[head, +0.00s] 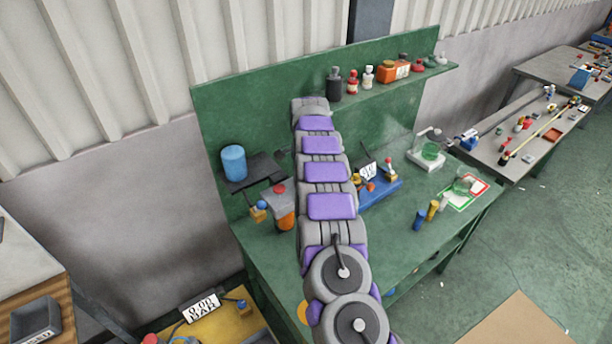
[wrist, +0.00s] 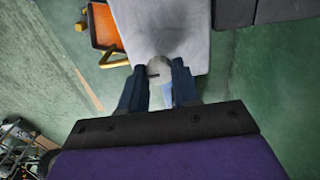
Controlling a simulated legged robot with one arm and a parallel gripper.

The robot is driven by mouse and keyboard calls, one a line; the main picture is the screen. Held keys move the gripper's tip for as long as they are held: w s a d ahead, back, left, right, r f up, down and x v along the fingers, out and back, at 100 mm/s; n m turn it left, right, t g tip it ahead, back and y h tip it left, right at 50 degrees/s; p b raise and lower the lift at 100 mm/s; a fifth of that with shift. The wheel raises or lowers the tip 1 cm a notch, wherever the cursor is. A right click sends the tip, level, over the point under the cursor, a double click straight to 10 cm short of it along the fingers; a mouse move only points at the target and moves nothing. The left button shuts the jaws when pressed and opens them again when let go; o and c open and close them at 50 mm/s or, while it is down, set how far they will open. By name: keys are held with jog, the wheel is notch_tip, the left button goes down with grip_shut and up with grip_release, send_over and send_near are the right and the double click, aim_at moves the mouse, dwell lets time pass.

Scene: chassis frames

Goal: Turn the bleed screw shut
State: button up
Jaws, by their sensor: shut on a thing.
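In the wrist view, the bleed screw (wrist: 155,75) shows as a round grey head with a dark slot, at the near end of a light grey block (wrist: 185,20). My gripper (wrist: 159,70) has its two dark blue fingers on either side of the head, shut on it. Whether the screw is fully seated cannot be told. In the head view, my purple and grey arm reaches over the green bench (head: 405,235). It hides the screw and my gripper there.
In the wrist view, an orange thing with yellow parts (wrist: 103,25) lies left of the block, and dark grey blocks (wrist: 235,12) lie to its right. In the head view, bottles (head: 335,84) line the back shelf. A blue cylinder (head: 233,163) stands left of my arm, a glass beaker (head: 463,184) right.

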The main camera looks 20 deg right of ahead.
jog(key=o, duration=1.1)
jog(key=shift+a, duration=0.1)
jog(key=shift+c, duration=0.2)
jog(key=shift+r, duration=0.1)
notch_tip(320, 180, up, 8)
jog(key=shift+w, duration=0.15)
notch_tip(320, 180, up, 9)
jog(key=p, duration=0.7)
jog(key=shift+p, duration=0.35)
jog(key=shift+r, duration=0.1)
